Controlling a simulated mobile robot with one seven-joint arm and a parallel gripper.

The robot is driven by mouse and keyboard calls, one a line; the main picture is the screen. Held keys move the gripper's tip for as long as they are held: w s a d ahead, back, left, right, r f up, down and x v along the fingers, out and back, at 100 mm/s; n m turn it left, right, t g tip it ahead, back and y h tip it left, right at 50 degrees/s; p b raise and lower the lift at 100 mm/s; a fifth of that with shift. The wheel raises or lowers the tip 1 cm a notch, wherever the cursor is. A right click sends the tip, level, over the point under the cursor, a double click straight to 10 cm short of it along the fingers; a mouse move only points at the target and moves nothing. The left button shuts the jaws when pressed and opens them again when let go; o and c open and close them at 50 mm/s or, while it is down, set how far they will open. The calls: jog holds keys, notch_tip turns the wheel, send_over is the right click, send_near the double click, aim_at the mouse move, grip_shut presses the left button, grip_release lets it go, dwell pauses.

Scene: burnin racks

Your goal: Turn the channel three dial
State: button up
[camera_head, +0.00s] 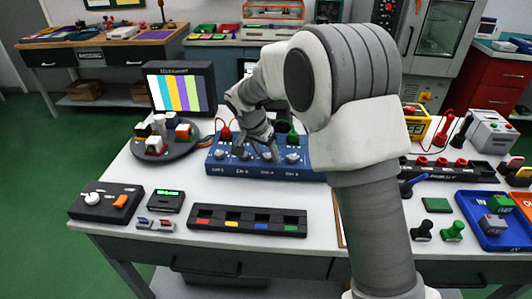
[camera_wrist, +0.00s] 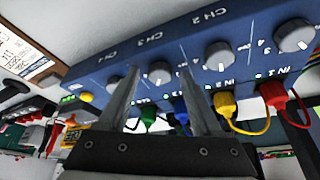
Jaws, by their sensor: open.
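A blue channel box (camera_head: 216,162) stands on the table, with a row of grey dials on its front. In the wrist view the box (camera_wrist: 255,40) fills the upper part, tilted. The channel three dial (camera_wrist: 160,72) shows below its CH 3 mark, with a white pointer line. My gripper (camera_wrist: 157,70) is open, its two fingers on either side of that dial in the picture; I cannot tell whether they touch it. In the head view my gripper (camera_head: 264,150) is at the box front, partly hidden by my arm.
The neighbouring dials, channel two (camera_wrist: 218,55) and channel four (camera_wrist: 112,82), sit close on both sides. Coloured plugs with cables, such as a yellow one (camera_wrist: 224,103), lie below the dials.

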grip_shut()
dwell(0.3)
